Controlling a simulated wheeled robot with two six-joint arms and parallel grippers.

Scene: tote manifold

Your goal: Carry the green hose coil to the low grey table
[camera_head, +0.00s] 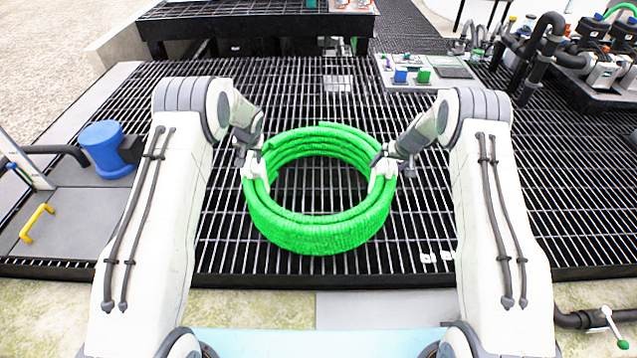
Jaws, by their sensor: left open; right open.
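The green hose coil (318,232) lies in the middle of the camera_head view, on or just above the dark grating; I cannot tell whether it touches. My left gripper (256,172) is at the coil's left side, over its rim, with open jaws. My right gripper (383,170) is at the coil's right side, over its rim, also open. The fingertips are partly hidden against the hose. A dark low table (262,22) stands at the top of the view, beyond the coil; I cannot tell for sure whether it is the low grey table.
A grey panel with a blue and a green block (424,75) lies beyond the coil on the right. Black pipes and valves (545,50) stand at the upper right. A blue motor-like cylinder (106,148) and a yellow handle (36,222) are at the left. Grating (320,90) beyond the coil is mostly clear.

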